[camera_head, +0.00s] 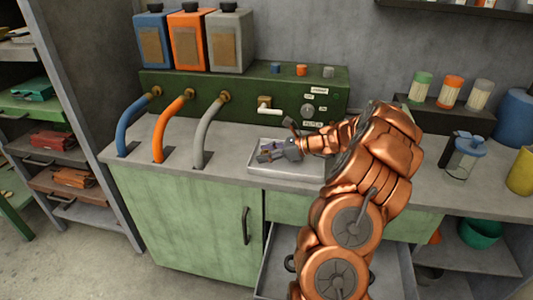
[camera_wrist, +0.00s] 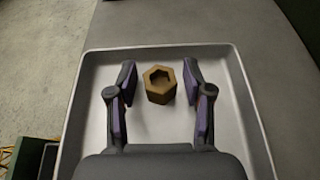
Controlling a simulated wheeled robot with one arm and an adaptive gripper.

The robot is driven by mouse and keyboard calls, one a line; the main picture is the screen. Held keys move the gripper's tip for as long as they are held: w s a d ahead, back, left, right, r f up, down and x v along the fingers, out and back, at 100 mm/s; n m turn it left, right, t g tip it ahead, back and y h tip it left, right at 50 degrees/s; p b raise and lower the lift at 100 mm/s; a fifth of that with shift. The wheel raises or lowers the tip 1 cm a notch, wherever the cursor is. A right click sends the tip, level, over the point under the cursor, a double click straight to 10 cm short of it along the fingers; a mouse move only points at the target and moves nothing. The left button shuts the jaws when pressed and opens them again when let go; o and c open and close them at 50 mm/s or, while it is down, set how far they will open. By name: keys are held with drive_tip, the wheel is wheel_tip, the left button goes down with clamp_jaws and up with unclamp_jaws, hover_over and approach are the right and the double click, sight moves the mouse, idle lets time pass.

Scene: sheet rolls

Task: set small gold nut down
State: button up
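The small gold nut (camera_wrist: 159,85) rests in a shallow grey metal tray (camera_wrist: 232,70), upright with its hexagonal hole facing up. My gripper (camera_wrist: 158,84) is open, with one finger on each side of the nut and a clear gap to both. In the head view my gripper (camera_head: 272,151) is over the tray (camera_head: 285,171) on the counter. The nut cannot be made out in that view, where my fingers and arm cover part of the tray.
A green machine panel (camera_head: 240,100) with blue, orange and grey hoses stands behind the tray. A drawer (camera_head: 275,262) below the counter is open. Small jars (camera_head: 452,92) and a lidded clear container (camera_head: 464,158) stand at the right. Counter left of the tray is mostly clear.

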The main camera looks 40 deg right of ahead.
idle(0.3)
drive_tip(key=v, duration=0.7)
drive_tip(key=shift+s+d+r, duration=0.15)
drive_tip(key=shift+r, duration=0.1)
drive_tip(key=a+r+n+g+y, duration=0.1)
drive_tip(key=a+r+n+g, duration=0.15)
drive_tip(key=a, duration=0.55)
drive_tip(key=a+r+n+g+y, duration=0.15)
drive_tip(key=a+n, duration=0.25)
drive_tip(key=a, duration=0.4)
drive_tip(key=s+a+n+g+h, duration=0.25)
drive_tip(key=s+a+n, duration=0.25)
drive_tip(key=s+a, duration=0.3)
drive_tip(key=s+a+n+g+h, duration=0.1)
drive_tip(key=s+a+n+g, duration=0.35)
drive_tip(key=a, duration=0.55)
drive_tip(key=s+f+n+h, duration=0.1)
drive_tip(key=s+n+h, duration=0.1)
drive_tip(key=s+n, duration=0.2)
drive_tip(key=s+d+f+n+g+h, duration=0.1)
drive_tip(key=s+n+h, duration=0.2)
drive_tip(key=s, duration=0.7)
drive_tip(key=s+f+n+h, duration=0.1)
drive_tip(key=s+n, duration=0.3)
drive_tip(key=s, duration=0.4)
drive_tip(key=shift+d+n+g+h, duration=0.3)
drive_tip(key=shift+n+g+h, duration=0.1)
drive_tip(key=shift+h, duration=0.5)
